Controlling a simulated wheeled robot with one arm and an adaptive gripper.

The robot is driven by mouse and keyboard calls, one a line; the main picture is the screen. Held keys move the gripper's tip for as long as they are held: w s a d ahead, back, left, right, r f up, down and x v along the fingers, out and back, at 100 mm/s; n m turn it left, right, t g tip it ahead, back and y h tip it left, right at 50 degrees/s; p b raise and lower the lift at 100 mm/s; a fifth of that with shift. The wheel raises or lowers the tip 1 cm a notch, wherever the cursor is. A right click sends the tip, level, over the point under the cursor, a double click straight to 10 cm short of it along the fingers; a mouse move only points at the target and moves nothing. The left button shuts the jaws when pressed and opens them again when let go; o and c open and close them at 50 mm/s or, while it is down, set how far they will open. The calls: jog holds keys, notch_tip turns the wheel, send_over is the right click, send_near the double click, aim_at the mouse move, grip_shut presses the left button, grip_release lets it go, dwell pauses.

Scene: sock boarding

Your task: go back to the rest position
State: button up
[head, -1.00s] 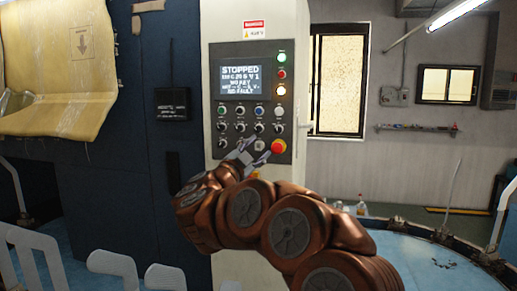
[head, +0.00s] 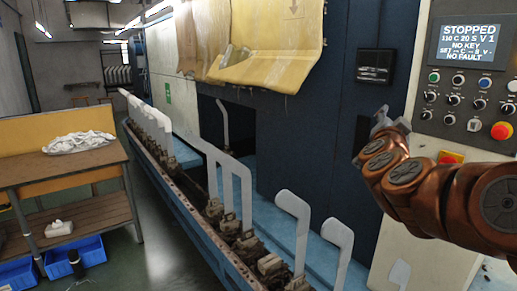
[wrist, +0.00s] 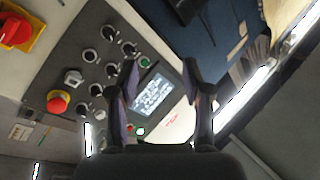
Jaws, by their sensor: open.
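My gripper (head: 388,122) is raised at the left side of the control cabinet, with the copper-coloured arm reaching in from the right of the head view. In the wrist view its two dark fingers (wrist: 160,78) stand apart with nothing between them. The control panel (head: 424,100) is beside it. Its display (head: 468,44) reads STOPPED, NO KEY and NO FAULT. A red mushroom button on a yellow base (head: 502,131) sits at the panel's lower right. The display (wrist: 153,97) and red button (wrist: 58,101) also show in the wrist view.
Several white leg-shaped boards (head: 240,180) stand along a rail beside the blue machine (head: 290,130). A wooden table (head: 30,168) with white cloth (head: 78,142) stands at the left; blue crates (head: 88,250) are below. The floor (head: 150,235) between table and rail is mostly clear.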

jog(key=s+a+f+n+y, duration=0.1)
jog(key=a+f+n+y, duration=0.35)
jog(key=a, duration=0.25)
jog(key=a+f+n+y, duration=0.3)
jog(key=a+y, duration=0.2)
jog(key=a, duration=0.2)
jog(key=s+a+f+n+g+y, duration=0.4)
jog(key=s+a+f+g, duration=0.2)
jog(key=s+a+f, duration=0.4)
jog(key=s+d+f+n+g, duration=0.2)
jog(key=s+f+g, duration=0.4)
jog(key=s+f, duration=0.65)
jog(key=s+d+f+g+h, duration=0.1)
jog(key=s+d+f+g, duration=0.1)
jog(key=s, duration=0.8)
jog(key=s+d+f+g+h, duration=0.2)
jog(key=s+g, duration=0.3)
jog(key=s, duration=0.5)
jog(key=shift+s+d+f, duration=0.25)
jog(key=shift+d+f, duration=0.2)
jog(key=shift+d, duration=0.4)
jog(key=shift+h, duration=0.25)
